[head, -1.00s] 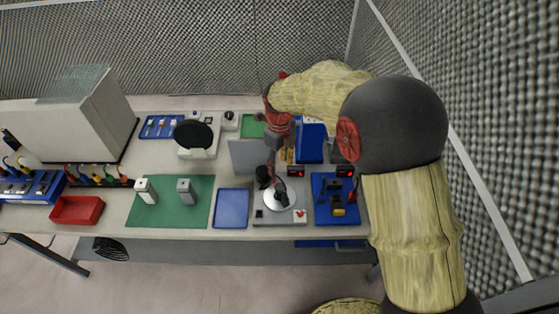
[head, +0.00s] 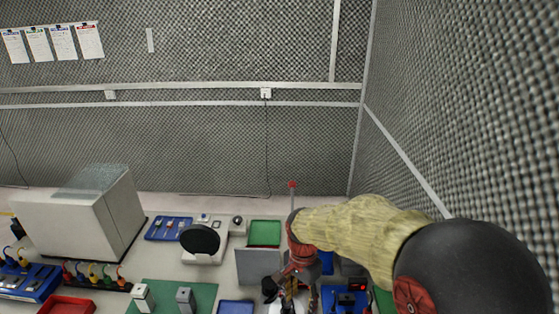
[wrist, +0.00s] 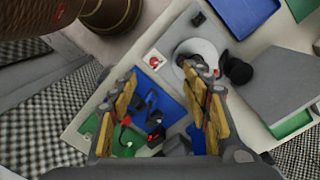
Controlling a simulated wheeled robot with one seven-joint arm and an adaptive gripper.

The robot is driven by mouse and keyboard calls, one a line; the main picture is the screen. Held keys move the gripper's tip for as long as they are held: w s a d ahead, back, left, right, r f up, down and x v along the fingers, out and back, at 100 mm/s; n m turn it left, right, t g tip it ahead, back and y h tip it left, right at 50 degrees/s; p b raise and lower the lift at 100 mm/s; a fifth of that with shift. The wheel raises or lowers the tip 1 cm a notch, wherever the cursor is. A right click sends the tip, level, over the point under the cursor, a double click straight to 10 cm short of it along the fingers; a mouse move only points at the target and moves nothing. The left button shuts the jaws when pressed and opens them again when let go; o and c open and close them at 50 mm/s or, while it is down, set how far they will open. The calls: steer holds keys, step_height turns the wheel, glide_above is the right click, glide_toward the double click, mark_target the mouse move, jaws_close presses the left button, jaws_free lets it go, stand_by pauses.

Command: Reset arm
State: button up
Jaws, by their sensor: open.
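My arm reaches in from the right in the head view, and my gripper (head: 291,284) hangs over the right part of the bench. In the wrist view my gripper (wrist: 163,112) shows two yellow-padded fingers spread apart with nothing between them. Below the fingers lies a blue mat (wrist: 168,98) with small dark parts on it. A grey device with a round white plate (wrist: 195,52) is beyond the fingers. The fingers look clear of these things, though the height above them is hard to judge.
A white box-shaped machine (head: 75,216) stands on the bench (head: 165,268) at left. A round black disc on a stand (head: 200,240), a grey panel (head: 258,264) and a green tray (head: 264,233) are near my arm. Foam walls (head: 480,110) rise behind and at right.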

steer(key=s+d+r+n+t+b, duration=0.3)
steer(key=s+d+r+n+b, duration=0.1)
steer(key=s, duration=0.6)
steer(key=s+d+r+n+t+b, duration=0.3)
steer(key=s+d+r+n+b, duration=0.1)
steer(key=s+d, duration=0.5)
step_height(320, 180, up, 3)
steer(key=shift+s+f+n, duration=0.2)
steer(key=shift+s+n, duration=0.2)
steer(key=shift+n, duration=0.2)
